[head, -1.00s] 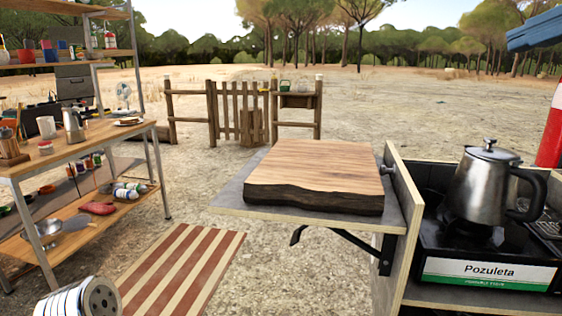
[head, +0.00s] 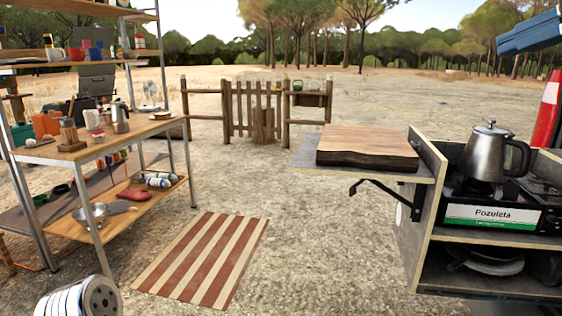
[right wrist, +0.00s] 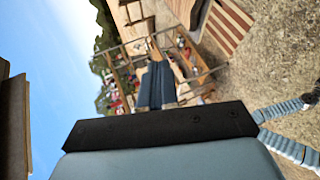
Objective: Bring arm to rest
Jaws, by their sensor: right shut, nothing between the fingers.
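My right gripper (head: 506,42) shows at the top right of the head view as a dark blue shape held up in the air, above and apart from the van's kitchen unit. In the right wrist view its two blue fingers (right wrist: 156,84) lie together, shut with nothing between them. They point toward the shelving and touch nothing that I can see.
A steel kettle (head: 486,152) stands on the stove at right, above the Pozuleta label (head: 490,216). A thick wooden board (head: 367,147) lies on the fold-out shelf (head: 310,160). A loaded workbench (head: 90,150) stands left. A striped mat (head: 203,258) lies on open ground.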

